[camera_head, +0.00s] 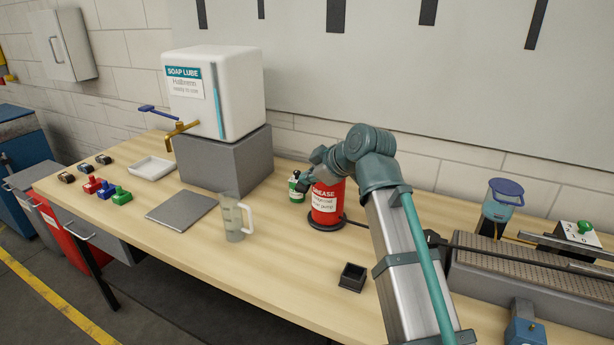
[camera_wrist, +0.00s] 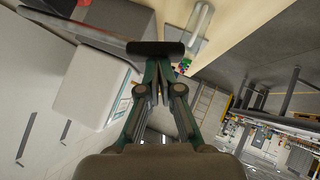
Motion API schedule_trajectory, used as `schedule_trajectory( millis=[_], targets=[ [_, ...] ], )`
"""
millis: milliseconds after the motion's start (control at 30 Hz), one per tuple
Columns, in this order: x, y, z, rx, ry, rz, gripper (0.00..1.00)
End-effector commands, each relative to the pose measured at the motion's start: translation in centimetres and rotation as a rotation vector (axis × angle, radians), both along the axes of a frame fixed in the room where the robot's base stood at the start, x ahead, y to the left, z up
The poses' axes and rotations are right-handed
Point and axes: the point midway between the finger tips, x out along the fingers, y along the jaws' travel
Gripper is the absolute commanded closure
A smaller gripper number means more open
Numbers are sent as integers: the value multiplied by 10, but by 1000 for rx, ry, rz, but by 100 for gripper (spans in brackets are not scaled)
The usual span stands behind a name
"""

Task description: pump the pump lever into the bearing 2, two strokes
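The red grease pump can (camera_head: 325,207) stands upright on a dark round base on the bench, with a white label. My gripper (camera_head: 308,180) is at the can's top and hides much of it. In the wrist view my gripper (camera_wrist: 159,65) has its fingers drawn close together at a dark crossbar, which looks like the pump lever (camera_wrist: 156,48). A dark hose runs from the can's base to the right. I cannot pick out bearing 2.
A small green can (camera_head: 297,188) stands close left of the pump. The soap dispenser (camera_head: 236,95) is left; a long grey machine (camera_head: 530,278) and numbered panel (camera_head: 578,237) are right.

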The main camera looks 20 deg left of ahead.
Motion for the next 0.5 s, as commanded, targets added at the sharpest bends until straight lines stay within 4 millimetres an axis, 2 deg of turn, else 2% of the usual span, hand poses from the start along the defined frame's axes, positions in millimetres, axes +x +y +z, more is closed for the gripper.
schedule_trajectory(
  millis=[200, 233, 500],
  targets=[
    [-15, -3, 42, 8, -8, -2, 100],
    [-16, -9, 40, 8, -8, -4, 100],
    [-33, -45, 75, 12, -9, -3, 100]
  ],
)
